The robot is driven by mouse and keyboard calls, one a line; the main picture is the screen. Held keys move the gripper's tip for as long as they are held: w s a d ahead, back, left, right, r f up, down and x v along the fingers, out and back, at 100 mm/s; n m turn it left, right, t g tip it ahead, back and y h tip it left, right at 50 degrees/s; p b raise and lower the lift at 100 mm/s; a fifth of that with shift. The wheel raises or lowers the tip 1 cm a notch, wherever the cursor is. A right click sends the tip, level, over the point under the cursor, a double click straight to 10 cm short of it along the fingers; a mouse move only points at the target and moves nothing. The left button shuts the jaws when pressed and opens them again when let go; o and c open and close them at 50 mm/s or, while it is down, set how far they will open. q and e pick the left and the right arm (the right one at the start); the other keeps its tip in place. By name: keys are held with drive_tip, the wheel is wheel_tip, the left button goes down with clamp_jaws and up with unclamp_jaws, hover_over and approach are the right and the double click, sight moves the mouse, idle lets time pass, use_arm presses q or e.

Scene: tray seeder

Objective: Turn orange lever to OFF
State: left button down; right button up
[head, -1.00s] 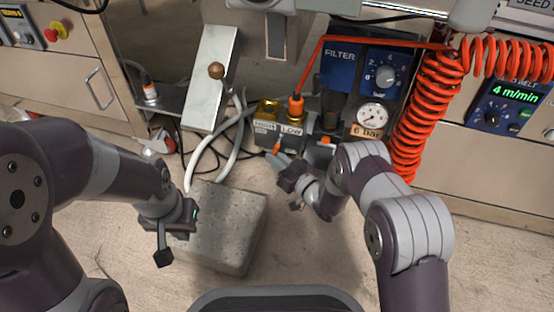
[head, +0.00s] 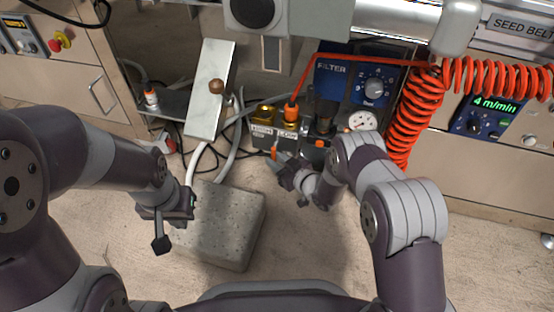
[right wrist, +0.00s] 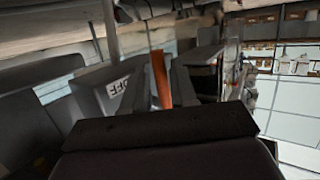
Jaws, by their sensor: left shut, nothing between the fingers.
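The orange lever (head: 274,153) is small and stands at the front of the valve block (head: 262,133), low in the middle of the head view. In the right wrist view the lever (right wrist: 160,79) is upright between the two grey fingers of my right gripper (right wrist: 165,88). The fingers are close on either side of it; I cannot tell whether they press on it. A white label, seen upside down and apparently reading OFF (right wrist: 117,88), is left of the lever. My left gripper (head: 160,244) is shut and empty, above a grey block and away from the lever.
The blue FILTER unit (head: 340,78) with a knob and a pressure gauge (head: 362,121) stands right of the valve. A coiled orange hose (head: 408,120) hangs beside it. The speckled block (head: 235,225) lies on the floor.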

drive_tip(key=shift+d+r, duration=0.1)
drive_tip(key=p+v, duration=0.7)
drive_tip(key=v, duration=0.5)
drive_tip(key=shift+s, duration=0.3)
drive_tip(key=shift+d, duration=0.15)
